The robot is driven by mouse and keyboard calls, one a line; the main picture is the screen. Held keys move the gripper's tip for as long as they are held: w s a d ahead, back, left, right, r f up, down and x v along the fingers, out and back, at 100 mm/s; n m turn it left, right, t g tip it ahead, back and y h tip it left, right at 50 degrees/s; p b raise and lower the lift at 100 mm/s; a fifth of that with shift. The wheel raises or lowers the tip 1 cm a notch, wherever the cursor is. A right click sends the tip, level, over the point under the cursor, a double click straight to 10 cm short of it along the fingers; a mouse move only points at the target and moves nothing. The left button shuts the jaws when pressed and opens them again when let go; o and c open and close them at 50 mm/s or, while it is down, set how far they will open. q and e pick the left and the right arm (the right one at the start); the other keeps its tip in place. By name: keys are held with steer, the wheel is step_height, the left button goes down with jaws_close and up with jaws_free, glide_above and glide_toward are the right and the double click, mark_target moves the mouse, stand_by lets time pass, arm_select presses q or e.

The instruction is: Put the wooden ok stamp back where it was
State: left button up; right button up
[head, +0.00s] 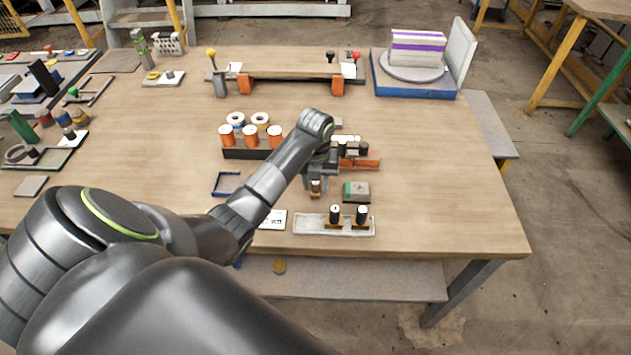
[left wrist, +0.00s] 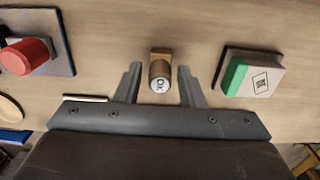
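The wooden ok stamp (left wrist: 160,72), with a round handle marked OK and a wooden base, stands between the fingers of my left gripper (left wrist: 159,82). The fingers are open, with a gap on both sides of it. In the head view the stamp (head: 316,189) shows small beneath the left gripper (head: 318,182). Two other stamps with black handles (head: 334,213) (head: 362,214) stand in the pale tray (head: 305,227), in front and to the right. My right gripper is out of view.
A green-and-grey block (head: 356,191) sits close to the right of the left gripper; it also shows in the left wrist view (left wrist: 253,76). A small blue tray (head: 226,184) lies to the left.

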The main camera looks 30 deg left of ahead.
arm_select(q)
steer(key=shift+o, duration=0.5)
steer(key=shift+r, duration=0.25)
step_height(320, 180, up, 7)
steer(key=shift+f+p, duration=0.1)
steer(key=shift+p, duration=0.3)
steer(key=shift+r+p, duration=2.5)
steer(key=shift+p, duration=0.15)
